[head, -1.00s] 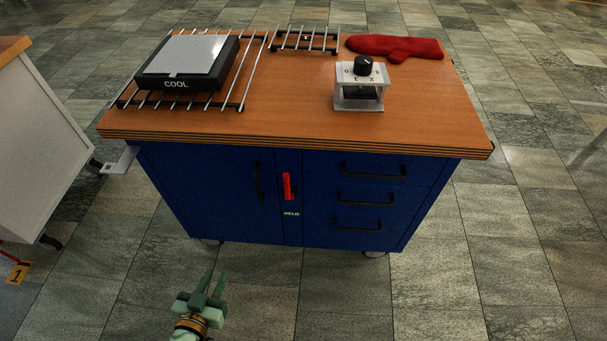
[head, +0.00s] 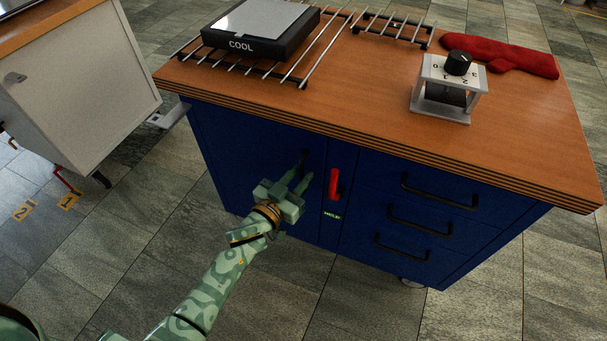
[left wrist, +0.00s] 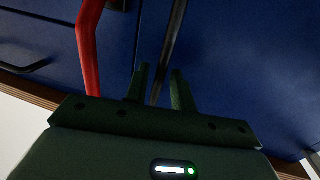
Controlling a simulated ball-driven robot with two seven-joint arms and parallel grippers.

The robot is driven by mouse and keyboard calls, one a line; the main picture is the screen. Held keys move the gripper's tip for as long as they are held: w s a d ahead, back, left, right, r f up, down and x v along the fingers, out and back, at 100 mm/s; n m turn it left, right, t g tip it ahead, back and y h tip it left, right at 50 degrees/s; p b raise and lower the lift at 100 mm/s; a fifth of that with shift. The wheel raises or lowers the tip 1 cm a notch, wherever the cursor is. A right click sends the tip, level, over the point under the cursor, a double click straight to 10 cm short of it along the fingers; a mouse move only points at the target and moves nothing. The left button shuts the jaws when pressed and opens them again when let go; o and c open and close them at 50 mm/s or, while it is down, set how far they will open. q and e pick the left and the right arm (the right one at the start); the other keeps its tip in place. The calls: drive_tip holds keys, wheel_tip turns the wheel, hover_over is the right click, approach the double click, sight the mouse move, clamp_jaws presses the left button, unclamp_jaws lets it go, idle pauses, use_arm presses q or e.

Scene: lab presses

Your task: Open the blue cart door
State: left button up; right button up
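The blue cart door (head: 245,150) is the left front panel of the blue cart and looks closed. Its black handle (head: 305,156) is partly hidden behind my left gripper (head: 297,179). The left gripper's two green fingers are apart and reach toward the handle. In the left wrist view the dark handle bar (left wrist: 173,45) runs between the fingertips (left wrist: 160,72), with gaps beside it. A red lever (head: 334,184) stands upright just right of the door; it also shows in the left wrist view (left wrist: 88,45). A small green label (head: 332,214) sits below it. My right gripper is out of view.
Drawers with black handles (head: 440,190) are right of the lever. The wooden top (head: 350,100) holds a COOL-marked plate (head: 255,30), racks, a dial box (head: 450,90) and a red mitt (head: 500,54). A white cabinet (head: 90,85) stands left. Floor in front is free.

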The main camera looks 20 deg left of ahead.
use_arm(q)
drive_tip(key=shift+w+d, duration=0.15)
drive_tip(key=shift+w, duration=0.55)
drive_tip(key=shift+s, duration=0.1)
clamp_jaws()
